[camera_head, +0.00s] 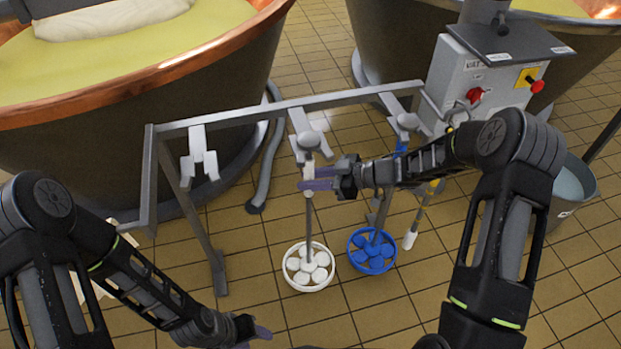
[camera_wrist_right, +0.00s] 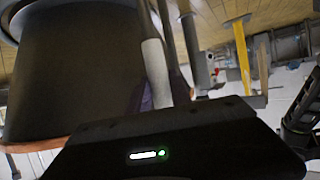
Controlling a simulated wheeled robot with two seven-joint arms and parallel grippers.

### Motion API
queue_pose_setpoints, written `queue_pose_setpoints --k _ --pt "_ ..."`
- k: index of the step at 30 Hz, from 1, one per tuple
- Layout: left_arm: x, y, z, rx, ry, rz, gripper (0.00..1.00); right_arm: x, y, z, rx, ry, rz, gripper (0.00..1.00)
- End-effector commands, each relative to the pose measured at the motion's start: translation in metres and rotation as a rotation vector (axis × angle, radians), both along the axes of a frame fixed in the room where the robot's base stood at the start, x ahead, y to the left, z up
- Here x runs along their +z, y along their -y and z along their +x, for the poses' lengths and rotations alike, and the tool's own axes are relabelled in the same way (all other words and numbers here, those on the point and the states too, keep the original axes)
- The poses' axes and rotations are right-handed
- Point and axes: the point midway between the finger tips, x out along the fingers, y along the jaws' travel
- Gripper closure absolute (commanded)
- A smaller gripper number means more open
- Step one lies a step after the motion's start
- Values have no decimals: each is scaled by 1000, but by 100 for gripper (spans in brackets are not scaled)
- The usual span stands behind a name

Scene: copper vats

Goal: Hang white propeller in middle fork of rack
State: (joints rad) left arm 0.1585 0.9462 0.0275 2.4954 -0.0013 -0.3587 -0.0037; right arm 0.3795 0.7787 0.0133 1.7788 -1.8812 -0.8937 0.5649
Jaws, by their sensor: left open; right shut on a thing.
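The white propeller (camera_head: 308,267) has a round white head low over the floor and a long grey shaft (camera_head: 309,225) standing upright above it. The shaft's top is at the middle fork (camera_head: 300,120) of the grey rack (camera_head: 270,109); I cannot tell whether its weight rests on the fork. My right gripper (camera_head: 318,178) is shut on the white propeller's shaft, just below that fork. A pale shaft (camera_wrist_right: 155,62) shows at the gripper in the right wrist view. My left gripper (camera_head: 258,333) is open and empty, low at the picture's bottom edge.
The rack's left fork (camera_head: 199,160) is empty. A blue propeller (camera_head: 372,252) hangs at the right fork (camera_head: 404,124), close beside the white one. A yellow-handled tool (camera_head: 423,208) is right of it. Copper vats (camera_head: 130,110) and a control box (camera_head: 480,85) stand behind.

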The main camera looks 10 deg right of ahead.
Motion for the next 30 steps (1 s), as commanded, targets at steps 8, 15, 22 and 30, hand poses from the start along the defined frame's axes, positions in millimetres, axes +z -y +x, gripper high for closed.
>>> queue_pose_setpoints --k 8,15,22,30 --pt "0 0 0 0 0 0 51 1 0 3 -4 1 2 100" --pt "0 0 0 0 0 0 51 0 0 3 -5 1 2 70" --pt "0 0 0 0 0 0 51 0 0 2 -3 1 1 51" --pt "0 0 0 0 0 0 51 -3 1 1 -3 -4 -3 50"
